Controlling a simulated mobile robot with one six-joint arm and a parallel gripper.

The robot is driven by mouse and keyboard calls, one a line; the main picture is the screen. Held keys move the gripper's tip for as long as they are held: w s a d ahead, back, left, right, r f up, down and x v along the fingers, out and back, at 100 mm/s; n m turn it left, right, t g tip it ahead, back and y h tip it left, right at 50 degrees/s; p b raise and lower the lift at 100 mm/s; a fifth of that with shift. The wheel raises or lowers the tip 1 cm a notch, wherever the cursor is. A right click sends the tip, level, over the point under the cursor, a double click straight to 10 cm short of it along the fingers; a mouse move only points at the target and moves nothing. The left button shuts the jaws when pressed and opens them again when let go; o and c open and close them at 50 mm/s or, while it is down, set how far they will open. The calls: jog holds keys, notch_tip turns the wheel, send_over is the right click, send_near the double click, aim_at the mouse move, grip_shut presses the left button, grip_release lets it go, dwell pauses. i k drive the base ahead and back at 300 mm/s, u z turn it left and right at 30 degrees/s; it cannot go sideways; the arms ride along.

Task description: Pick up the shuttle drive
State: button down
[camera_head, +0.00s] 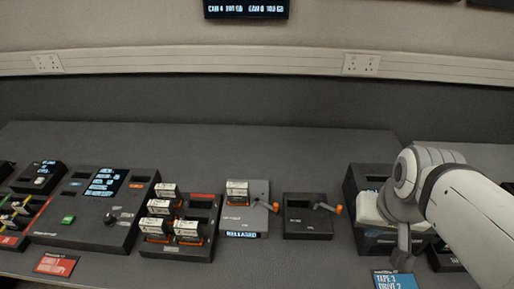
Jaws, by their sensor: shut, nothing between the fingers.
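Several small drives with white labels and orange edges are in view, and I cannot tell by lettering which is the shuttle drive. One drive (237,192) sits in the grey dock (258,217), whose small display seems to read "RELEASED". Other drives (188,231) stand in the black rack (176,252) just left of that dock. My gripper (403,262) points down at the right, in front of a black bin and well right of the drives. It is shut and holds nothing.
A black dock (305,229) with an orange-tipped lever is empty. The black bin (358,205) is partly hidden by my arm. A blue card (394,280) lies near my gripper. A control panel (95,215) stands at left; the table behind the docks is clear.

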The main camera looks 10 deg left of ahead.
aim_at(237, 194)
jog(key=u, duration=0.4)
jog(key=k, duration=1.3)
jog(key=u, duration=1)
jog(key=i, duration=1.75)
jog(key=z, duration=0.6)
